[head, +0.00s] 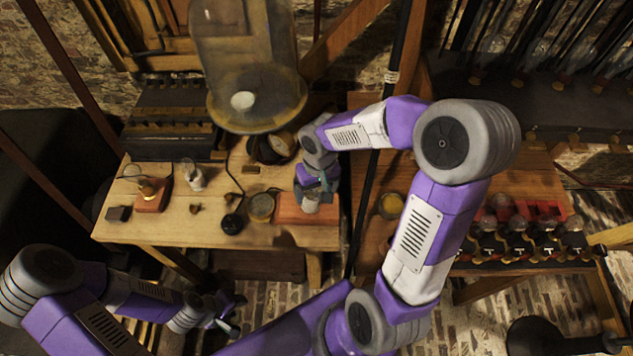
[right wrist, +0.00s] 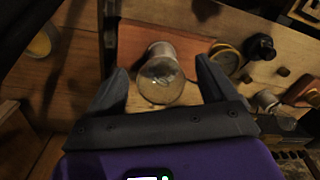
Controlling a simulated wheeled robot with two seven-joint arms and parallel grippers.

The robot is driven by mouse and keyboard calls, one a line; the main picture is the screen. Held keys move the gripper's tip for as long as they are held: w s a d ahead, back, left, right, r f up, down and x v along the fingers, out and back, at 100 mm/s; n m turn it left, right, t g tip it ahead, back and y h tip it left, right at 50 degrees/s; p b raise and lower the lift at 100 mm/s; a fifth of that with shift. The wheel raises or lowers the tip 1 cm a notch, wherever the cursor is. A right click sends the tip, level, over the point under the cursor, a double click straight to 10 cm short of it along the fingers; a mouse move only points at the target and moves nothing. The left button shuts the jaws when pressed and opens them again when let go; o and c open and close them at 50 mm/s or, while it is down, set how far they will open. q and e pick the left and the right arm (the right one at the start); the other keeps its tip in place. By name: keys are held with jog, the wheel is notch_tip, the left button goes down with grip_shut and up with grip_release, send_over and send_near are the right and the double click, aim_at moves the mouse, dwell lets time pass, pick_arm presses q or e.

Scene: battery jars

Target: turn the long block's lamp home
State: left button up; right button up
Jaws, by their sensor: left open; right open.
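The long block (head: 288,211) is reddish-brown and lies at the right front of the wooden bench. In the right wrist view the long block (right wrist: 193,45) spans the top. Its lamp (right wrist: 160,76), a clear round glass bulb, stands on it and appears between the two fingers of my right gripper (right wrist: 163,88). My right gripper (head: 316,188) is open over the block's right end and hides part of the lamp in the head view. I cannot tell whether a finger touches the glass. My left gripper (head: 234,318) is open and empty, low in front of the bench.
A smaller block (head: 152,197) with a lamp stands at the bench's left. A brass-rimmed dial (head: 261,207) and a black round object (head: 232,223) sit beside the long block. A large glass jar (head: 250,70) rises behind. A rack of jars (head: 520,240) stands right.

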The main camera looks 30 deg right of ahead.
jog(key=shift+f, duration=0.3)
jog(key=shift+s, duration=0.1)
jog(key=c, duration=1.2)
jog(key=shift+w+a+r+m+g+p, duration=0.15)
jog(key=shift+w+m+g+p, duration=0.2)
jog(key=shift+m, duration=0.2)
jog(key=shift+w+a+m+g+p, duration=0.15)
jog(key=shift+w+m+g+p, duration=0.15)
jog(key=shift+m, duration=0.25)
jog(key=shift+w+m+g+p, duration=0.25)
jog(key=shift+m+p, duration=0.2)
jog(key=shift+m, duration=0.25)
jog(key=shift+w+a+m+g+y+p, duration=0.25)
jog(key=shift+w+m+g+p, duration=0.15)
jog(key=shift+m+p, duration=0.25)
jog(key=shift+w+a+m+g+y+p, duration=0.3)
jog(key=shift+m+p, duration=0.2)
jog(key=shift+m, duration=0.25)
jog(key=shift+d, duration=0.15)
jog(key=m, duration=0.2)
jog(key=m+t+y, duration=0.1)
jog(key=m, duration=0.1)
jog(key=d+m+y, duration=0.1)
jog(key=m, duration=0.1)
jog(key=shift+w+t, duration=0.25)
jog(key=shift+t, duration=0.05)
